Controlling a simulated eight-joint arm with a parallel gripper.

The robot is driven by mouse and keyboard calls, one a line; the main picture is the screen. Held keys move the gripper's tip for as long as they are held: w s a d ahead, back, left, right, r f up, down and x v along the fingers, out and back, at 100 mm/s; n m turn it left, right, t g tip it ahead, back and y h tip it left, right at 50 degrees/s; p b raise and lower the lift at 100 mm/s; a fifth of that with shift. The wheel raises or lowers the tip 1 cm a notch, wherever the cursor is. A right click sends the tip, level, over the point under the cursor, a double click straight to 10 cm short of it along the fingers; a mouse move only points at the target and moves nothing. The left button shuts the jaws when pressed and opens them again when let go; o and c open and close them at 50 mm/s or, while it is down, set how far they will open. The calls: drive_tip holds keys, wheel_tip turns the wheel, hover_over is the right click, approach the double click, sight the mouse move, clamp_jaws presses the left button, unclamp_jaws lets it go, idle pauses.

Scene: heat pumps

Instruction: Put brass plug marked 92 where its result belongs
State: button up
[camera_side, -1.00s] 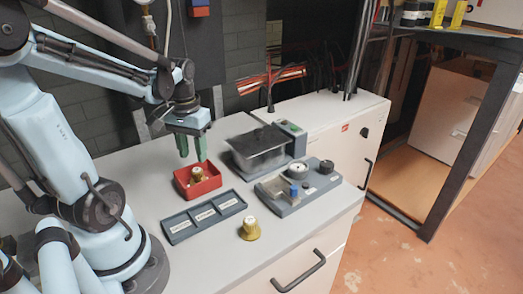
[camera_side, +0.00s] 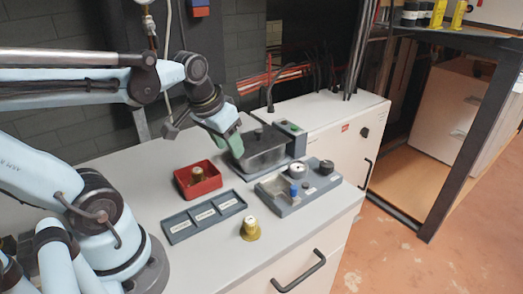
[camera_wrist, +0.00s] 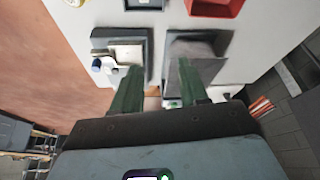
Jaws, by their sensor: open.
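One brass plug (camera_side: 197,173) stands in the red bin (camera_side: 213,185). Another brass plug (camera_side: 250,229) stands on the bench in front of the dark tray with three labelled compartments (camera_side: 203,217); I see no plug in these compartments. No number is readable on either plug, and the tray labels are too small to read. My gripper (camera_side: 236,146) is tilted at the left side of the grey lidded box (camera_side: 266,157); I cannot tell whether it touches it. In the wrist view my gripper's green fingers (camera_wrist: 158,80) are apart with nothing held between them.
A grey unit (camera_side: 297,187) with a blue part and dark knob stands right of the tray. It also shows in the wrist view (camera_wrist: 120,50), beside the lidded box (camera_wrist: 195,48). Free bench top lies in front of the tray. The bench's front edge is close to the loose plug.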

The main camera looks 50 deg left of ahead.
drive_tip(key=w+d+m+t+h, duration=0.1)
drive_tip(key=d+m+t, duration=0.1)
drive_tip(key=d, duration=0.5)
drive_tip(key=shift+w+f+m+t, duration=0.2)
drive_tip(key=shift+m+t, duration=0.1)
drive_tip(key=shift+t, duration=0.3)
idle(0.5)
